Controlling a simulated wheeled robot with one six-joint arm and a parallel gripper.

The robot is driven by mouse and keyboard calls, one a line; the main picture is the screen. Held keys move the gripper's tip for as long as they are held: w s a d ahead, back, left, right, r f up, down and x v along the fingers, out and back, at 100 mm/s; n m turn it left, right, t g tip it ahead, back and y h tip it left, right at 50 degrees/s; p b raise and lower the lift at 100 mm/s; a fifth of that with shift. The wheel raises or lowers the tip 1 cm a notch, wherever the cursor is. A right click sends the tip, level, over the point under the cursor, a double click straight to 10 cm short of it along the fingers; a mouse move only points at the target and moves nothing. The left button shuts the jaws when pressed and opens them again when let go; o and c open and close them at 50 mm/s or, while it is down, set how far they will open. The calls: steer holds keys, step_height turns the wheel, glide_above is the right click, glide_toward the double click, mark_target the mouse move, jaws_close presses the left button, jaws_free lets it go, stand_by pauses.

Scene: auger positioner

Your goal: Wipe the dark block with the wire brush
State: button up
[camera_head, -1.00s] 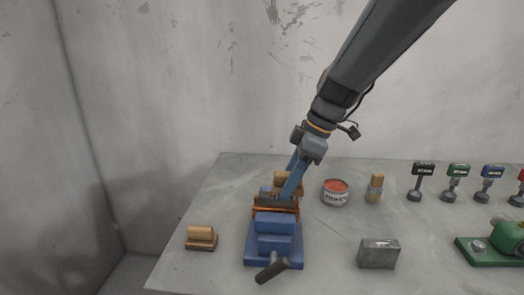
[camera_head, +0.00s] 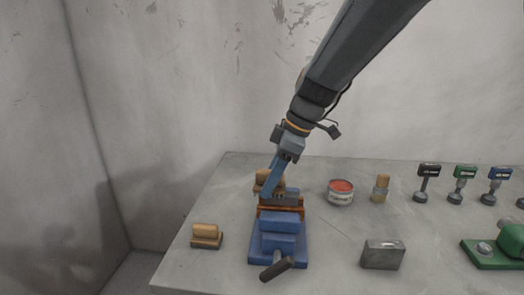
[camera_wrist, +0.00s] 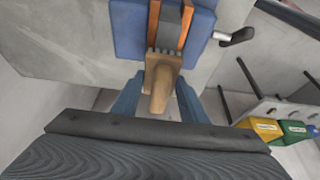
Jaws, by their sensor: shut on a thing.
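My gripper (camera_head: 269,190) is shut on the wire brush (camera_head: 264,178), which has a tan wooden body. In the wrist view, the brush (camera_wrist: 161,82) sits between my blue fingers, with a toothed edge facing the vise. The dark block (camera_head: 281,199) is clamped between the orange jaws of a blue vise (camera_head: 279,222). In the wrist view, the dark block (camera_wrist: 170,24) runs as a strip between the jaws, and the brush is at its near end. The brush is at the block's left back in the head view. I cannot tell whether they touch.
A second wooden-handled brush (camera_head: 207,236) lies left of the vise. A tin of red paint (camera_head: 340,192), an upright brush (camera_head: 381,188) and a grey metal block (camera_head: 383,255) stand to the right. Several labelled stands and a green device (camera_head: 497,250) are further right.

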steer(key=shift+a, duration=0.85)
step_height(320, 180, up, 3)
steer(key=shift+d+f+p, duration=0.15)
steer(key=shift+f+p, duration=0.05)
steer(key=shift+p, duration=0.4)
steer(key=shift+r+p, duration=1.5)
steer(key=shift+r, duration=1.25)
